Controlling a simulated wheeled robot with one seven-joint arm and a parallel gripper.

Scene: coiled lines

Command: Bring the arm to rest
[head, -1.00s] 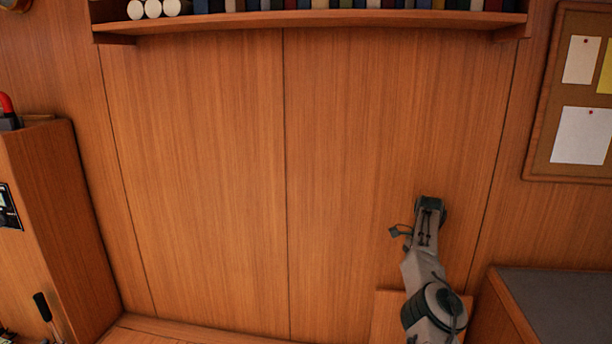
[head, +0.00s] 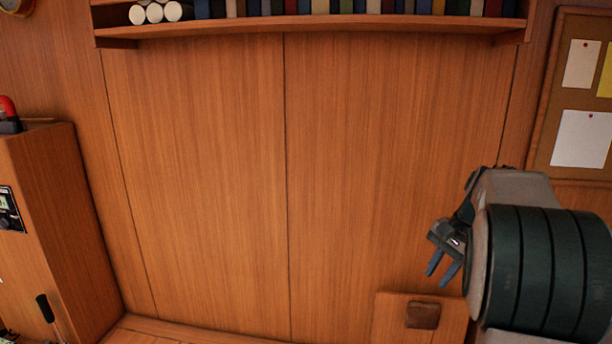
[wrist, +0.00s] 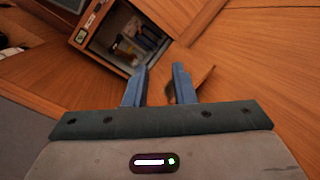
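My gripper (head: 442,276) is at the lower right of the head view, in front of the wood-panelled wall, with its fingers pointing down and left. Its two blue fingers stand apart with nothing between them. In the wrist view my gripper (wrist: 158,75) is also open and empty, with a clear gap between the fingertips. My arm is folded close to the camera on the right and hides part of the wall and the corner behind it.
A shelf of books (head: 330,27) runs along the top. A cork board (head: 555,100) hangs at right. A wooden cabinet (head: 55,220) with a red-topped item (head: 8,112) stands at left. A small wooden panel with a brown pad (head: 422,315) is below my gripper. The wrist view shows an open compartment (wrist: 125,40).

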